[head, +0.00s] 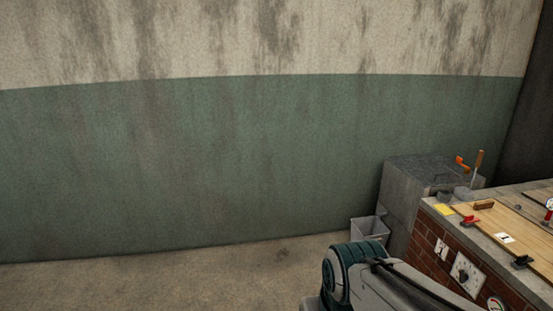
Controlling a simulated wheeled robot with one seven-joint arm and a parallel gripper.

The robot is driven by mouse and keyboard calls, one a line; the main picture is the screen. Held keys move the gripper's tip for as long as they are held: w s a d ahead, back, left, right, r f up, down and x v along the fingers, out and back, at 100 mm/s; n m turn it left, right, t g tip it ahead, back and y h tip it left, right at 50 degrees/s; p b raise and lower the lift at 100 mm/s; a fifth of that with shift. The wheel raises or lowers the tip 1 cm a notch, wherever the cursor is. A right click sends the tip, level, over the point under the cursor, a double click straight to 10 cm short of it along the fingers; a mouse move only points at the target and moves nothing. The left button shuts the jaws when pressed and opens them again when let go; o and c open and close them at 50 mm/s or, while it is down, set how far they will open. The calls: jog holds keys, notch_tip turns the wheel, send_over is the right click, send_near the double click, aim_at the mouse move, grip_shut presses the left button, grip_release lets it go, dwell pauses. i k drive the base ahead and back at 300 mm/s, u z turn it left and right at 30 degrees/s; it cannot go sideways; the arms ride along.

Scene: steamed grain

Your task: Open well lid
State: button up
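I cannot tell for sure which thing is the well lid. A brick-sided counter (428,238) stands at the right, cut off by the picture edge. Light wooden boards (499,222) lie in its grey top, one with a brown wooden handle (483,206). Small red and black fittings sit at the boards' edges. A grey block (402,180) stands behind the counter, with an orange-handled crank (479,160) at its right end. My arm shows at the bottom right, in front of the counter. My gripper is not in view.
A small grey open bin (369,230) stands on the floor left of the block. A white dial plate (466,273) and a switch plate (442,249) are on the counter's brick side. The floor at the left is clear up to the green and beige wall (200,160).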

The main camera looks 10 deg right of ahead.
aim_at(427, 172)
jog(key=z, duration=0.25)
jog(key=i, duration=1.55)
jog(key=z, duration=0.75)
jog(key=i, duration=1.8)
jog(key=z, duration=0.65)
jog(key=i, duration=0.75)
jog(key=z, duration=0.15)
